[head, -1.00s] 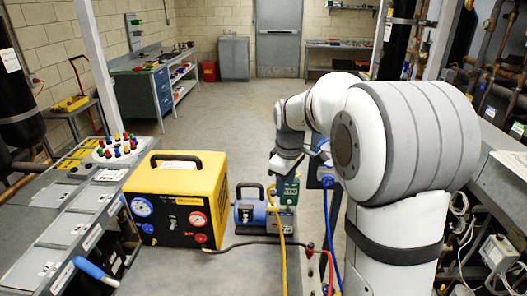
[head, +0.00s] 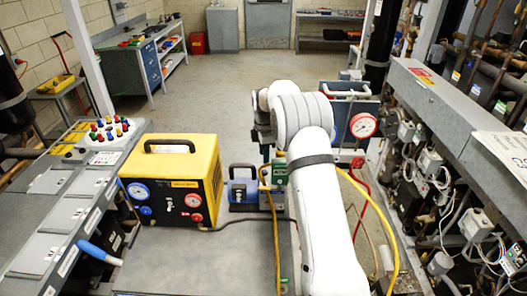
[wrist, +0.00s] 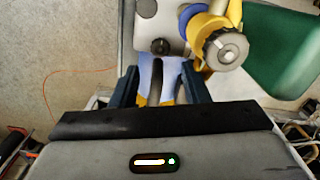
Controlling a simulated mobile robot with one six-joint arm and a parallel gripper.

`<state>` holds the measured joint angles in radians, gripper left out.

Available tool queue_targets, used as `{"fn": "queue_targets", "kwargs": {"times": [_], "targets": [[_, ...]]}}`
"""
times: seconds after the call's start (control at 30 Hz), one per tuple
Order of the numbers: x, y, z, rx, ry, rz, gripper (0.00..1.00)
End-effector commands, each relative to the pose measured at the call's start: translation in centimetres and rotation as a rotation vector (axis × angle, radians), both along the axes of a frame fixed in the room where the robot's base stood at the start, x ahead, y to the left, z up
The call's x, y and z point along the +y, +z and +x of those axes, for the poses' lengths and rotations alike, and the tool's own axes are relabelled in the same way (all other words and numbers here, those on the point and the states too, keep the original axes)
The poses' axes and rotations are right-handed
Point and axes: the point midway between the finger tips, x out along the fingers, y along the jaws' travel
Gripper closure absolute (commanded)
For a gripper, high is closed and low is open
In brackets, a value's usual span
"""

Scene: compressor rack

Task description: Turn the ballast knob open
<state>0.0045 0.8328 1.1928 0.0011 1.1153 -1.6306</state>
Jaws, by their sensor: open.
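The blue and grey vacuum pump (head: 240,190) stands beside the yellow machine in the head view. In the wrist view, its grey top (wrist: 145,22) carries a small dark round knob (wrist: 160,46), which looks like the ballast knob. A silver ridged cap (wrist: 227,47) on a brass fitting is to its right. My gripper (wrist: 160,75) is open, its two dark fingers on either side below the dark knob in the picture. A black curved part, probably the pump handle, shows between the fingers. I cannot tell any contact.
The yellow machine (head: 172,182) with gauges stands left of the pump. Yellow and black hoses run nearby. A red gauge (head: 362,125) hangs at right.

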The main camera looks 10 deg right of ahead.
Motion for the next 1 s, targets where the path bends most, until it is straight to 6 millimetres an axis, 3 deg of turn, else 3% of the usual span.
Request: {"fn": "queue_targets", "kwargs": {"times": [0.1, 0.5, 0.73, 1.0], "targets": [[0.0, -2.3, -0.1, 0.002, -0.001, 0.0, 0.58], [0.1, -8.4, -0.1, 0.002, -0.001, 0.0, 0.58], [0.1, -7.9, -0.1, 0.001, -0.196, 0.0, 0.58], [0.1, -7.8, -0.1, 0.001, -0.254, 0.0, 0.58]]}}
